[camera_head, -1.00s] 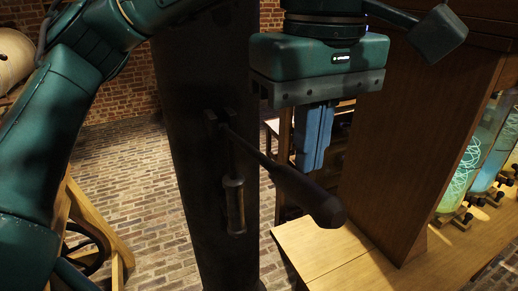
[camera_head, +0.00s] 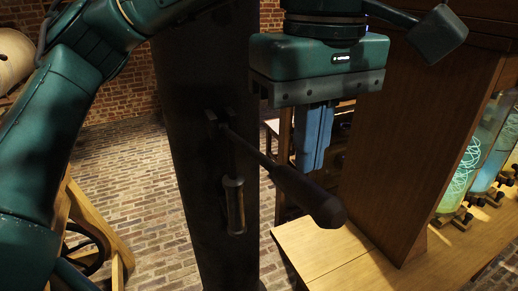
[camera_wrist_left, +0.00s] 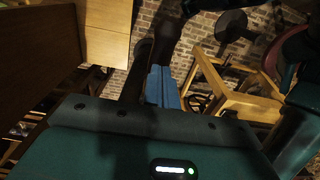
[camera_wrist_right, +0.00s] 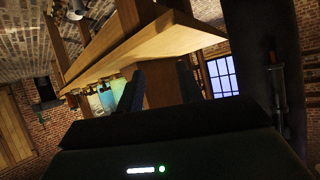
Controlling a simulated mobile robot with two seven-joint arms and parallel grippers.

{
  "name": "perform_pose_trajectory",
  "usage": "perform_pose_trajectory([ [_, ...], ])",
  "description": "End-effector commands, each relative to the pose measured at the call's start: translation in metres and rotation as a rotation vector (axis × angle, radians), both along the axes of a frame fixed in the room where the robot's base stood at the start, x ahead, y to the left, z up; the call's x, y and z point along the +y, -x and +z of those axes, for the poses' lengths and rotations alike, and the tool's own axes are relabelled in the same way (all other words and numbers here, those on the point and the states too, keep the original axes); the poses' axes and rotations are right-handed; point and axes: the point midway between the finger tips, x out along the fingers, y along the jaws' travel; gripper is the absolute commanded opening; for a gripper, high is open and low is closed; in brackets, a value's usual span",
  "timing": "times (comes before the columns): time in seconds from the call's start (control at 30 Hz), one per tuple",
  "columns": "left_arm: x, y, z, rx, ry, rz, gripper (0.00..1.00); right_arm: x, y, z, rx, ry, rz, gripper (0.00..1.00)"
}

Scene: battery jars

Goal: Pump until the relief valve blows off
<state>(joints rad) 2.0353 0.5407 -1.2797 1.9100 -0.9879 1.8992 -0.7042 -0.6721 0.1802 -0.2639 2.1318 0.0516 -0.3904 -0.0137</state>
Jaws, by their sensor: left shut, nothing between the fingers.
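A dark pump lever with a thick handle (camera_head: 308,196) juts from a dark upright column (camera_head: 185,120) in the head view and slopes down to the right. A small metal cylinder (camera_head: 235,205) hangs below its pivot on the column. My left gripper (camera_head: 312,165) points down with its blue fingers shut and empty, just above and behind the handle in the picture; I see no grip on it. The blue fingers also show in the left wrist view (camera_wrist_left: 162,88). I cannot make out the relief valve.
A wooden bench (camera_head: 330,255) with a tall wooden panel (camera_head: 400,150) stands on the right. Glowing glass jars (camera_head: 460,180) stand beyond the panel. A wooden frame with a wheel (camera_head: 95,235) is at lower left. Brick floor shows between.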

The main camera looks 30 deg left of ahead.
Motion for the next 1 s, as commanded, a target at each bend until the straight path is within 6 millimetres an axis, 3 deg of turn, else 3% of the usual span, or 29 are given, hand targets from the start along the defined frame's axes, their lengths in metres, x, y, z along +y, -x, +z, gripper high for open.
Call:
perform_pose_trajectory([
  [0.3, 0.000, 0.000, -0.005, 0.001, -0.001, 0.000, 0.00, 0.000, 0.001, -0.005, 0.001, 0.003, 0.006, 0.36],
  [0.57, 0.000, 0.000, -0.049, 0.001, 0.000, 0.000, 0.00, 0.003, -0.001, -0.032, 0.001, -0.056, -0.008, 0.36],
  [0.83, 0.000, 0.000, -0.093, 0.002, -0.001, 0.000, 0.00, 0.004, -0.005, -0.042, -0.035, -0.124, -0.040, 0.36],
  [1.0, 0.000, 0.000, -0.120, 0.002, -0.003, 0.000, 0.00, -0.008, 0.005, -0.035, -0.110, -0.114, -0.059, 0.36],
])
